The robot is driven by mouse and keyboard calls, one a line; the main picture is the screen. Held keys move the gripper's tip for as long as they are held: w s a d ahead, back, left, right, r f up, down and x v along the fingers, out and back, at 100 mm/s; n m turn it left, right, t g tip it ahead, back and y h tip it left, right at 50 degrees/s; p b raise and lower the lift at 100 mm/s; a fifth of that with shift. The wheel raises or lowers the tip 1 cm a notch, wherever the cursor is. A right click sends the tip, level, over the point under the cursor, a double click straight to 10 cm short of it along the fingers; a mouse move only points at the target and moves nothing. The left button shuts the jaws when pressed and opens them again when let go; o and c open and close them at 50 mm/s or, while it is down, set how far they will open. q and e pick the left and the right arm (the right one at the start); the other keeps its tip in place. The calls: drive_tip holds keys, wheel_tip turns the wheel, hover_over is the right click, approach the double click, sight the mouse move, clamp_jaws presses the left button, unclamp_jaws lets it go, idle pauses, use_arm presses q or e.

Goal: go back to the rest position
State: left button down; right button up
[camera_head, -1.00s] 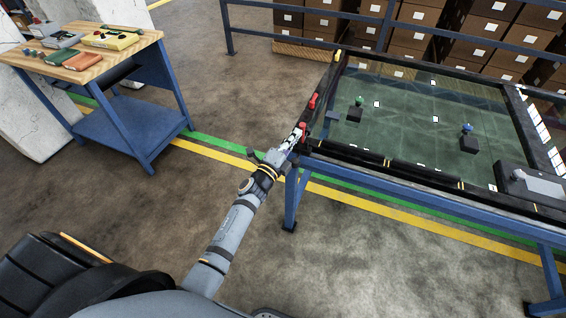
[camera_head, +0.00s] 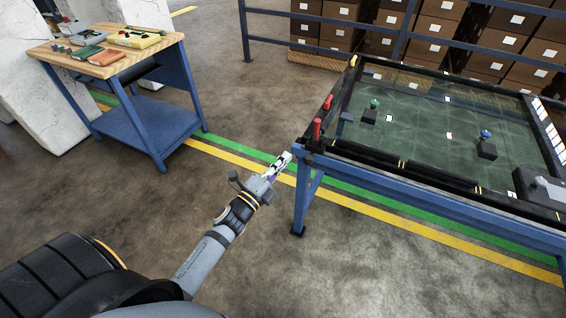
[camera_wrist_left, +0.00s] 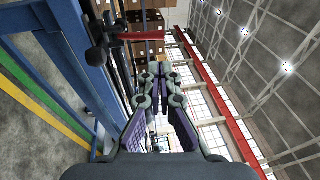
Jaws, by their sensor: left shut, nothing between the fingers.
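My left gripper (camera_head: 283,160) is in front of the near left corner of the blue-framed table in the head view, apart from it. It is shut and empty. Its fingertips meet in the left wrist view (camera_wrist_left: 158,72). My left arm comes in from the lower left and reaches up to the right. My right gripper is in neither view.
The blue-framed table (camera_head: 370,176) has a dark green top and red clamp-like parts (camera_head: 317,128) at its left edge; one red part (camera_wrist_left: 140,36) shows in the wrist view. A workbench (camera_head: 70,56) with several boxes stands left.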

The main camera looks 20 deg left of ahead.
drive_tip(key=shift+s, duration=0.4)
use_arm(q)
drive_tip(key=s+a+f+n+g+y+p, duration=0.1)
drive_tip(key=a+f+n+g+y, duration=0.15)
drive_tip(key=f, duration=0.65)
drive_tip(key=s+a+f+n+g+y, duration=0.15)
drive_tip(key=f+n, duration=0.25)
drive_tip(key=f, duration=0.4)
drive_tip(key=s+a+f+n+g, duration=0.1)
drive_tip(key=s+f+n+g, duration=0.1)
drive_tip(key=s+f, duration=0.3)
drive_tip(key=s+a+f+n+g+y+p, duration=0.1)
drive_tip(key=s+a+f+n+g, duration=0.1)
drive_tip(key=f, duration=0.6)
drive_tip(key=s+a+f+n+g, duration=0.1)
drive_tip(key=s+f+n, duration=0.25)
drive_tip(key=f, duration=0.25)
drive_tip(key=s+f+n+g+p, duration=0.1)
drive_tip(key=s+f+n+g, duration=0.2)
drive_tip(key=s+f, duration=0.4)
drive_tip(key=s+d+f+n+g, duration=0.1)
drive_tip(key=s+f+n+g, duration=0.3)
drive_tip(key=s, duration=1.8)
wheel_tip(320, 180, down, 4)
drive_tip(key=shift+g+y+p, duration=0.3)
drive_tip(key=shift+g+p, duration=0.05)
drive_tip(key=shift+g, duration=0.65)
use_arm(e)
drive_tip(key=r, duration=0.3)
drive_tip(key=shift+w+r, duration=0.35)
